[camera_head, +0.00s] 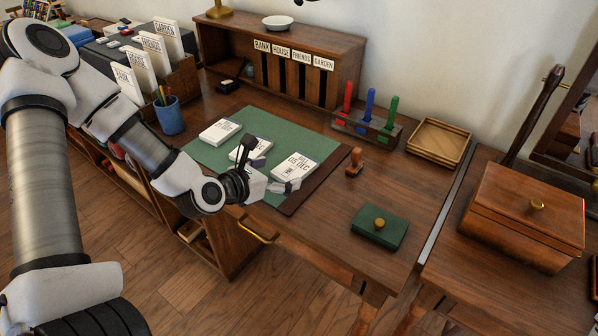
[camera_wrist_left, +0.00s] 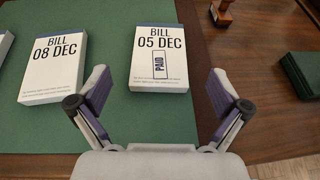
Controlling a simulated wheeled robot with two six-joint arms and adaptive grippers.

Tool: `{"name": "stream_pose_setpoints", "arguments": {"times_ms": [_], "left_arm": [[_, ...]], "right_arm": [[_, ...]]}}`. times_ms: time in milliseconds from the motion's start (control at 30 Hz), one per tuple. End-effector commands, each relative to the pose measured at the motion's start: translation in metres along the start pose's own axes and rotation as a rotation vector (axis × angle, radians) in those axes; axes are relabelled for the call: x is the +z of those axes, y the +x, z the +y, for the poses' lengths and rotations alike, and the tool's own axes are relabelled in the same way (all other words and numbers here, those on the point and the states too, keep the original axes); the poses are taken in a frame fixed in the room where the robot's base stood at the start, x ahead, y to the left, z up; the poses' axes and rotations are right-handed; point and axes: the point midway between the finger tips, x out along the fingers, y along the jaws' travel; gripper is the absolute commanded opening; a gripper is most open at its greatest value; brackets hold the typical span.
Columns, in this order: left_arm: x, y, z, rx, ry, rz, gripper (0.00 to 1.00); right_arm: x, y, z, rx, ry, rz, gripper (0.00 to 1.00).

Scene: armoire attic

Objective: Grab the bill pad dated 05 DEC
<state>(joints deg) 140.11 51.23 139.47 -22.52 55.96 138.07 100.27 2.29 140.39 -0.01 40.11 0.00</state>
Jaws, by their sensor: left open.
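The bill pad dated 05 DEC (camera_head: 294,168) lies flat on the right part of the green desk mat (camera_head: 212,157). In the left wrist view the same 05 DEC pad (camera_wrist_left: 159,58) carries a PAID stamp mark. The 08 DEC pad (camera_wrist_left: 54,66) lies to its left; in the head view my gripper partly hides this middle pad (camera_head: 262,145). A third pad (camera_head: 220,131) lies at the mat's left. My left gripper (camera_head: 276,165) is open and empty, its fingers (camera_wrist_left: 158,92) spread to either side of the 05 DEC pad's near edge. My right gripper is not in view.
A blue pen cup (camera_head: 169,115) stands left.

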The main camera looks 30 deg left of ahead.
Motion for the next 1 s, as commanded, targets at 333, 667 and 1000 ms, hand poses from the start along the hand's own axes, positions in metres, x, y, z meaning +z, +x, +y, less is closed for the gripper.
{"name": "stream_pose_setpoints", "arguments": {"times_ms": [333,667,1000], "left_arm": [[0.001,0.045,-0.001,-0.001,0.005,0.001,1.0],[0.002,0.045,0.0,-0.001,0.003,0.001,0.54],[0.002,0.045,0.0,-0.001,0.003,0.001,0.34]], "right_arm": [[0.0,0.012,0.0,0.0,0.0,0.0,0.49],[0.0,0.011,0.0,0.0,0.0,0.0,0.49],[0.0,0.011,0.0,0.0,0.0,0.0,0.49]]}}
